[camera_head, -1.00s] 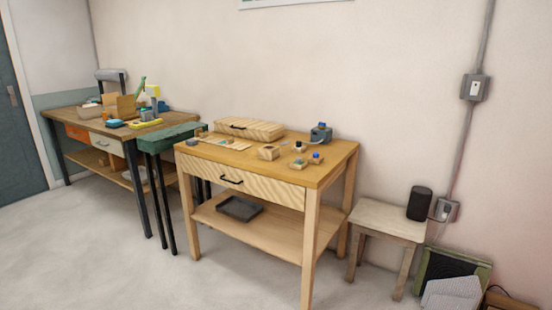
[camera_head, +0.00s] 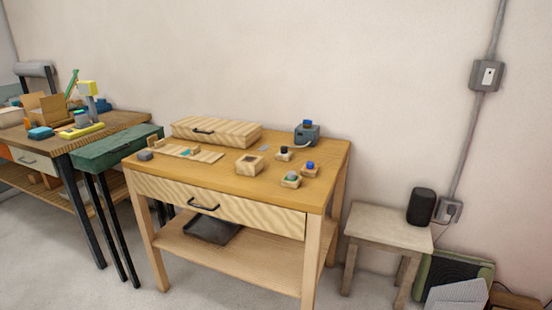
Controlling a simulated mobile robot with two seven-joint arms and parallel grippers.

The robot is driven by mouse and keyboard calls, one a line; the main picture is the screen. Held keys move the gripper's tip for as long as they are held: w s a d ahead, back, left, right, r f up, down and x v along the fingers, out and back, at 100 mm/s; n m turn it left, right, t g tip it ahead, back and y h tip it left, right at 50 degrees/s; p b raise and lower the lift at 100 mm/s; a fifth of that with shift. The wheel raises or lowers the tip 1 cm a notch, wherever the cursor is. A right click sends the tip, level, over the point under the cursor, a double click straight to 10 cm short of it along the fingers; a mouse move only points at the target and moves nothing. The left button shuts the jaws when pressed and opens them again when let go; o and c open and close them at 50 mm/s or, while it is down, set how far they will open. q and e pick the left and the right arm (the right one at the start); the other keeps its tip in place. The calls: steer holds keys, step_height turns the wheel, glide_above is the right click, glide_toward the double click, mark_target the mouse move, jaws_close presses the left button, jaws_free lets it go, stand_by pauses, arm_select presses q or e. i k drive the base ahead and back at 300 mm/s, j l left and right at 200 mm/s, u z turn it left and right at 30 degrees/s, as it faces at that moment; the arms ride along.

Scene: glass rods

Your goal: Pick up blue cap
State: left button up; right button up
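Two small blue pieces show on the wooden table (camera_head: 225,180). One blue piece (camera_head: 310,165) sits on a small wooden block (camera_head: 309,171) near the table's right side. Another blue piece (camera_head: 307,124) sits on top of a grey-blue device (camera_head: 306,136) at the back right corner. I cannot tell which of them is the blue cap. Neither of my grippers is in view.
Beside them stand a block with a grey-green top (camera_head: 291,180), one with a dark top (camera_head: 284,154) and a wooden open box (camera_head: 249,163). A striped drawer box (camera_head: 215,131) is at the back left. A stool (camera_head: 388,227) with a black speaker (camera_head: 422,206) stands right.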

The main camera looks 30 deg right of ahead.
mark_target(309, 164)
steer(key=i+l+u, duration=0.1)
steer(key=i+u, duration=0.25)
steer(key=i, duration=1.4)
steer(key=i+j+z, duration=0.15)
steer(key=i, duration=0.4)
steer(key=i+z, duration=0.15)
steer(key=z, duration=0.2)
steer(key=i+z, duration=0.2)
steer(key=z, duration=0.2)
steer(key=i+j+z, duration=0.1)
steer(key=z, duration=2.85)
